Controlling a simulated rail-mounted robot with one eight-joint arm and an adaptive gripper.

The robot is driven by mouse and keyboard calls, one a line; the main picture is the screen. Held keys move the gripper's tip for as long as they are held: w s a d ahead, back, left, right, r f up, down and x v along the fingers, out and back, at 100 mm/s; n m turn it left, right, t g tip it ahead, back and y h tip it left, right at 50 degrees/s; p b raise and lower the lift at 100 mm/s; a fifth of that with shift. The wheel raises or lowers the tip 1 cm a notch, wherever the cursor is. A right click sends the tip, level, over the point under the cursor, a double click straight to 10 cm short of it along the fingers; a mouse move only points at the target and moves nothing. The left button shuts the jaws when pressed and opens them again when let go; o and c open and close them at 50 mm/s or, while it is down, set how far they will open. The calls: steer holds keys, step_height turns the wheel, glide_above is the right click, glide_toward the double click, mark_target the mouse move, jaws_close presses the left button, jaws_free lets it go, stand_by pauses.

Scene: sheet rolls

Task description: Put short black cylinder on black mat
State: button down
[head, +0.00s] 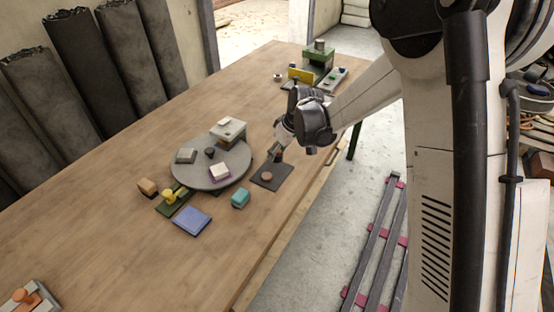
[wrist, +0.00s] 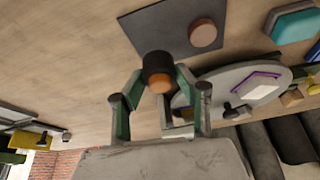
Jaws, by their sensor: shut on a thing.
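My gripper (head: 278,154) is shut on a short black cylinder (wrist: 157,62), which sits between the fingertips (wrist: 160,80) in the wrist view. An orange-brown patch shows below the cylinder's black part. The black mat (head: 281,168) lies flat near the table's right edge, with a brown disc (head: 267,176) on it. In the head view my gripper is just above the mat's far side. The wrist view shows the mat (wrist: 158,28) beyond the cylinder, with the disc (wrist: 203,33) on its right part. The cylinder looks raised, but its exact height is unclear.
A round grey board (head: 212,182) bearing small blocks and a black knob-like piece (head: 210,152) stands left of the mat. A teal block (head: 240,198) and a blue square (head: 192,220) lie nearer. A green-and-yellow assembly (head: 318,60) stands at the far end.

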mark_target(280, 155)
steer(key=shift+f, duration=1.7)
steer(key=shift+f+b, duration=0.25)
steer(key=shift+b, duration=0.15)
steer(key=c, duration=1.2)
jaws_free()
steer(key=shift+r, duration=0.1)
steer(key=shift+c, duration=0.2)
